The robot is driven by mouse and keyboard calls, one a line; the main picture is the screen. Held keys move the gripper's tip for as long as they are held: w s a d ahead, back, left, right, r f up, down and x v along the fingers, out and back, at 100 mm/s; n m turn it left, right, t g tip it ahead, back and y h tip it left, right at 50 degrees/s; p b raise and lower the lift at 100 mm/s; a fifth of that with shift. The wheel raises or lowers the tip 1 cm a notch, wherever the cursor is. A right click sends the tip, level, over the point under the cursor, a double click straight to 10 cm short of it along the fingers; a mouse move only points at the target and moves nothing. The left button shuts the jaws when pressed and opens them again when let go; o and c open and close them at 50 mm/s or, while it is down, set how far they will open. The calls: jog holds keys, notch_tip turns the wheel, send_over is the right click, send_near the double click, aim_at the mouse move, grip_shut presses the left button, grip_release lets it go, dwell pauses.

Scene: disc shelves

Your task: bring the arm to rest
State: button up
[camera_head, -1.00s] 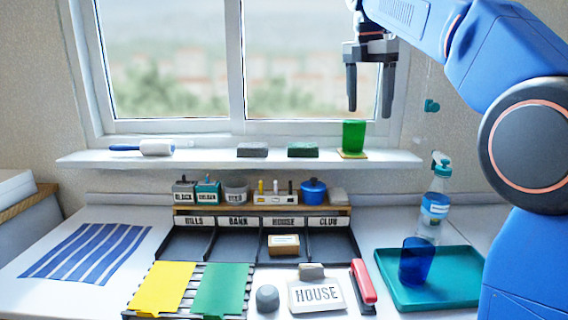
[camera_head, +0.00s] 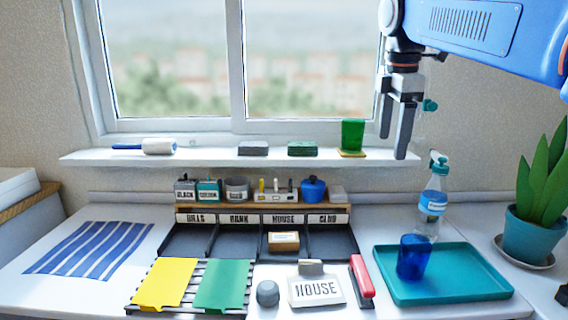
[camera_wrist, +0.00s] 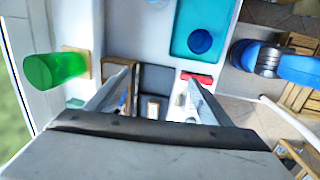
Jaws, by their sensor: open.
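My gripper (camera_head: 395,125) is open and empty. In the head view it hangs with its fingers down, in front of the right part of the window, to the right of the green cup. The green cup (camera_head: 352,135) stands upright on a small tan coaster (camera_head: 351,154) on the windowsill. In the wrist view my gripper's two fingers (camera_wrist: 155,95) are spread apart with nothing between them. The green cup (camera_wrist: 55,70) shows at the left there, clear of the fingers.
A spray bottle (camera_head: 433,200) and a teal tray (camera_head: 450,290) with a blue cup (camera_head: 412,257) stand below right. A potted plant (camera_head: 533,235) stands at the far right.

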jog(key=s+d+f+m+t, duration=0.1)
jog(key=s+d+f+m, duration=0.1)
jog(key=s+f+m, duration=0.7)
jog(key=s+d+f+m+t, duration=0.2)
jog(key=s+f+m, duration=0.6)
jog(key=s+f, duration=0.8)
notch_tip(320, 180, down, 6)
jog(key=shift+d+f+m+y, duration=0.2)
jog(key=shift+m+y, duration=0.1)
jog(key=shift+m, duration=0.1)
